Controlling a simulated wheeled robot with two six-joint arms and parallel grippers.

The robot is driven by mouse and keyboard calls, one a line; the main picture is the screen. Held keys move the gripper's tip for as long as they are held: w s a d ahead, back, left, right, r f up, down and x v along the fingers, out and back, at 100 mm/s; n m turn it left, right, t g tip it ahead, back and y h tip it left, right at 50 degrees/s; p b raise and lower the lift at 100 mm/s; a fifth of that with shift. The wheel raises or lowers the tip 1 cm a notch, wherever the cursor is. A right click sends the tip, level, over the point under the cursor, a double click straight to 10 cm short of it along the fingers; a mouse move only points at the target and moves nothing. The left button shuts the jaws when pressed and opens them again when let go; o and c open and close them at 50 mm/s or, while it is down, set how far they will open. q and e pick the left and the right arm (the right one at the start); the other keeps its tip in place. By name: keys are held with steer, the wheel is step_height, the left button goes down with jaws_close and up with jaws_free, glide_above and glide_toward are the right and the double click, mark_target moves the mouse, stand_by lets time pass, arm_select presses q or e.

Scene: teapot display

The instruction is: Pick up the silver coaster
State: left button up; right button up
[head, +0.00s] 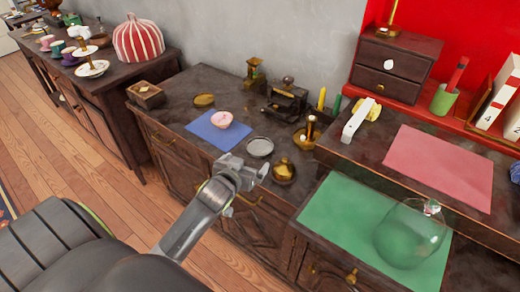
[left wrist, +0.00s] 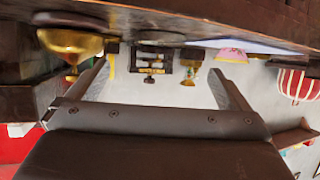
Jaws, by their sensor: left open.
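The silver coaster (head: 260,147) is a small round grey disc lying flat on the dark cabinet top in the head view, just right of the blue mat. My left gripper (head: 248,172) is in front of the coaster, on the near side, apart from it in the picture. In the left wrist view, which is upside down, its two fingers (left wrist: 160,68) are spread with nothing held between them. A thin grey rim shows edge-on between them under the tabletop, perhaps the coaster. My right gripper is not in view.
A brass pot (head: 284,172) stands close at the coaster's right. A pink bowl (head: 221,119) is on the blue mat (head: 205,134). A dark scale-like device (head: 287,97) stands behind. A glass dome (head: 408,240) is on the green mat (head: 340,205) at right.

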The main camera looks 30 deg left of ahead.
arm_select(q)
steer(key=b, duration=0.1)
glide_toward(262, 145)
steer(key=x, duration=0.5)
steer(key=shift+w+a+f, duration=0.1)
steer(key=shift+f, duration=0.05)
steer(key=c, duration=0.9)
